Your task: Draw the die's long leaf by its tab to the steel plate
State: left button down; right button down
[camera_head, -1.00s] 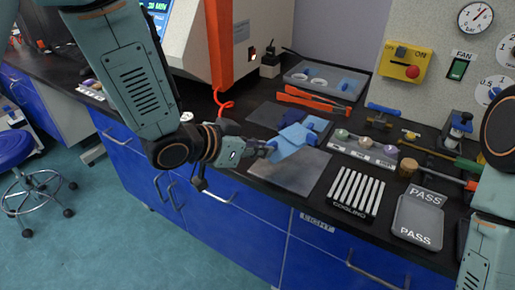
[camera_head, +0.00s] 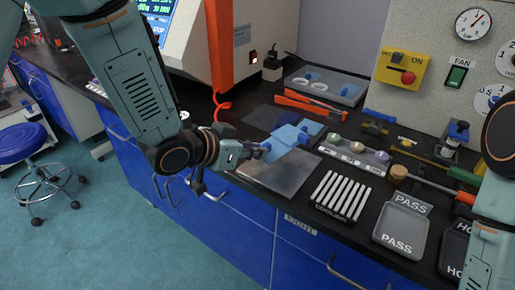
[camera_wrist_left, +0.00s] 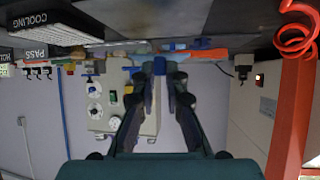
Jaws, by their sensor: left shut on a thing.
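The die's light blue leaf (camera_head: 287,139) lies toward the back of the steel plate (camera_head: 285,178) and partly overlaps it, with more blue die parts behind it. My left gripper (camera_head: 262,150) is at the leaf's near left end, shut on its blue tab. In the left wrist view, which is upside down, my left gripper's fingertips (camera_wrist_left: 161,72) close around a small blue piece, the tab (camera_wrist_left: 160,64). How far the leaf is raised above the plate is hard to tell. My right arm shows at the right edge, but its gripper is out of view.
A cooling rack (camera_head: 343,194) stands right of the plate, with the PASS tray (camera_head: 403,222) beyond it. A sample holder (camera_head: 354,156), orange-handled tools (camera_head: 312,104) and a grey tray (camera_head: 325,84) lie behind. An orange column (camera_head: 219,50) rises at the back left.

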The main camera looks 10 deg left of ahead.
aim_at(255, 179)
pick_arm(q)
jog(key=shift+a, duration=0.15)
jog(key=shift+s+d+r, duration=0.1)
jog(key=shift+d+r, duration=0.05)
jog(key=shift+d, duration=0.35)
jog(key=shift+a, duration=0.2)
jog(key=shift+a+f, duration=0.2)
jog(key=shift+f, duration=0.4)
jog(key=shift+d+f+b, duration=0.3)
jog(key=shift+f+b, duration=0.25)
jog(key=shift+a+f+b, duration=0.2)
jog(key=shift+f+b, duration=0.2)
jog(key=shift+f, duration=0.3)
jog(key=shift+d+f+b, duration=0.15)
jog(key=shift+f+b, duration=0.25)
jog(key=shift+f, duration=0.2)
jog(key=shift+f+b, duration=0.3)
jog(key=shift+f, duration=0.15)
